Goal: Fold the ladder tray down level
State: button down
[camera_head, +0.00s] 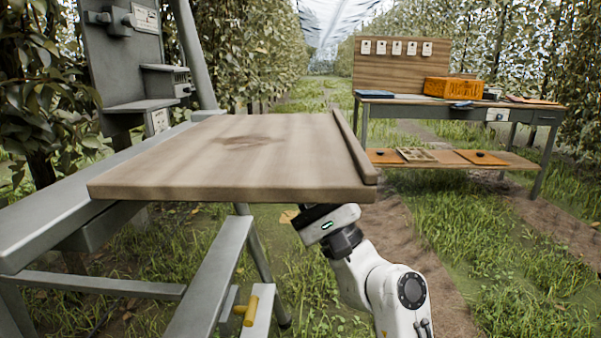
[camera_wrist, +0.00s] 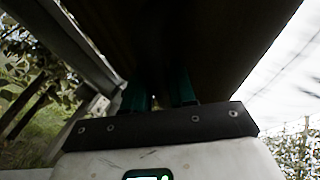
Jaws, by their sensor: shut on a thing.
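The ladder tray (camera_head: 240,155) is a wooden board with a raised lip along its right edge. It juts out from the grey metal ladder (camera_head: 130,190) and looks about level in the head view. In the wrist view its dark underside (camera_wrist: 180,40) fills the upper middle. My gripper (camera_wrist: 158,92) is beneath the tray, with its two green fingers pointing up at the underside. The fingers look shut on the tray, but the exact contact is in shadow. In the head view the fingers are hidden below the tray's front right part.
A workbench (camera_head: 460,103) with an orange crate (camera_head: 452,88) and a pegboard with tags (camera_head: 400,65) stands at the back right. A grey panel (camera_head: 115,50) rises behind the ladder at the left. A yellow handle (camera_head: 248,308) sits low on the ladder. Grass lies open between.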

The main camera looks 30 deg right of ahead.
jog(key=c, duration=1)
grip_release()
jog(key=b+v, duration=0.2)
jog(key=v, duration=0.9)
jog(key=shift+w+b, duration=0.1)
jog(key=shift+b, duration=0.2)
